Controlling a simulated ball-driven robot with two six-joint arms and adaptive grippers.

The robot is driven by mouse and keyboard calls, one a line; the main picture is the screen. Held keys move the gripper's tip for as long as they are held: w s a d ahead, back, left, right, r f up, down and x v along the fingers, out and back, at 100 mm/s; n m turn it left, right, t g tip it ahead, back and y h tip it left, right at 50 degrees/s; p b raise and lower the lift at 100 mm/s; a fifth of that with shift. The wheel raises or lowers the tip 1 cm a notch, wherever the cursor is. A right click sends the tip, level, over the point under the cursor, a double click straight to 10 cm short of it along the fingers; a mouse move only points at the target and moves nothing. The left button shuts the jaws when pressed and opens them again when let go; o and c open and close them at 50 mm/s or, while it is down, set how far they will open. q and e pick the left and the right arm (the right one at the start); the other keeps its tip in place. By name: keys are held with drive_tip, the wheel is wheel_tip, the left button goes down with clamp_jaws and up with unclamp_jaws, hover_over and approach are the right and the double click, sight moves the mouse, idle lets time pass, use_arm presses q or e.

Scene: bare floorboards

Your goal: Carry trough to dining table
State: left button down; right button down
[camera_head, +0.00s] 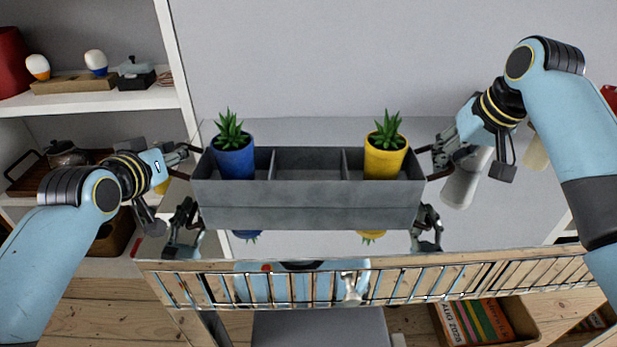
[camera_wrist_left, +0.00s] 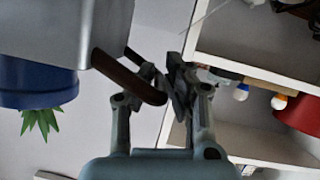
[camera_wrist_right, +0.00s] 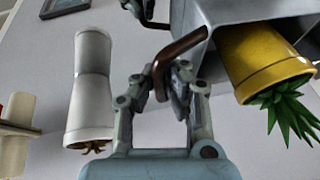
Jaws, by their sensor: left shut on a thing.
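The grey trough (camera_head: 310,193) is level in the head view, directly above or on a mirror-like surface (camera_head: 310,243); contact is unclear. A blue pot (camera_head: 233,163) and a yellow pot (camera_head: 384,162), each with a spiky plant, stand in its left and right compartments; the middle compartment is empty. My left gripper (camera_head: 182,153) is shut on the trough's left brown handle (camera_wrist_left: 130,78). My right gripper (camera_head: 437,150) is at the right brown handle (camera_wrist_right: 178,60), its fingers on both sides; whether they pinch it is unclear. No separate dining table is identifiable.
A slatted wooden rail (camera_head: 400,262) runs along the surface's front. A white waisted vessel (camera_head: 462,185) stands right of the trough, near my right gripper. Shelves (camera_head: 120,103) with small items are at left. A box of books (camera_head: 485,322) is low at right.

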use_arm(q)
drive_tip(key=shift+w+r, duration=0.1)
drive_tip(key=shift+r, duration=0.15)
use_arm(e)
drive_tip(key=shift+w+r, duration=0.1)
drive_tip(key=shift+r, duration=0.1)
